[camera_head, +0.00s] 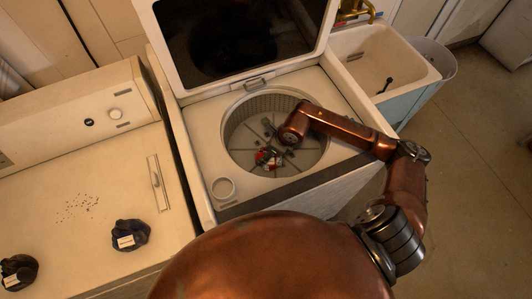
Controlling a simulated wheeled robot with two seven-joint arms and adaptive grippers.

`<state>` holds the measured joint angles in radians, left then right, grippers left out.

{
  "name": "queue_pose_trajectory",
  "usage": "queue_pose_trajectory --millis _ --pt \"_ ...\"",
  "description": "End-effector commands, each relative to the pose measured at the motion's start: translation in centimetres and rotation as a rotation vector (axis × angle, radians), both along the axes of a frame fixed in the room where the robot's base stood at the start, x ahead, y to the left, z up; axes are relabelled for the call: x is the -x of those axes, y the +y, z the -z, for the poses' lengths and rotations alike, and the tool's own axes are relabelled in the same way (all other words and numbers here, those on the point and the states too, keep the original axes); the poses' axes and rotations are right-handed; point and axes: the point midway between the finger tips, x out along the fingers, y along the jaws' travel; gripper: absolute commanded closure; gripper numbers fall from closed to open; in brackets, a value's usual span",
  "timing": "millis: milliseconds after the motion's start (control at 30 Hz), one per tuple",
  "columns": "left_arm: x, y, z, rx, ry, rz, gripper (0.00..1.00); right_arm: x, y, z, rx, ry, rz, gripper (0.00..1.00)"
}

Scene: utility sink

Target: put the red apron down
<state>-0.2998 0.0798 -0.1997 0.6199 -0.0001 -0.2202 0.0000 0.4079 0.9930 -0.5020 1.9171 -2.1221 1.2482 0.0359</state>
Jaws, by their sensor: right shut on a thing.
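A small red and white bundle, which looks like the red apron (264,156), shows inside the open washer drum (236,118). My right gripper (272,152) reaches down into the drum from the right and is shut on the apron. The gripper and arm hide part of the apron, and I cannot tell whether it touches the drum floor. My left gripper is not in view.
The washer lid (240,40) stands raised behind the drum. A dryer top (85,180) at the left holds two dark bundles with white labels, one of them here (130,234). A utility sink (385,60) stands at the right.

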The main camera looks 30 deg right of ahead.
Motion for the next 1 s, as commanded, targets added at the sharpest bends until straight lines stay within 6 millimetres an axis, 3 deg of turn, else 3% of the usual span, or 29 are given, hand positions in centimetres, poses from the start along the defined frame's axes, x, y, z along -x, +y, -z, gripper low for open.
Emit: queue_pose_trajectory --millis 67,367,400,667,1000 --pt "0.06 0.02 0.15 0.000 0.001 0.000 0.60 0.03 0.03 0.93 -0.001 0.001 0.000 0.66" --pt "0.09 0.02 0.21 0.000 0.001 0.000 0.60 0.00 0.00 1.11 0.001 -0.001 -0.001 0.66" --pt "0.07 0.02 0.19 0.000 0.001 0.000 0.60 0.02 0.00 1.11 0.001 -0.001 -0.001 0.38" --pt "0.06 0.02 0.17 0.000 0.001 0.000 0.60 0.01 0.00 1.05 0.001 0.000 -0.002 0.21" --pt "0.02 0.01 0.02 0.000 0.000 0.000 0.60 0.08 -0.11 0.57 0.001 -0.001 -0.001 0.21"
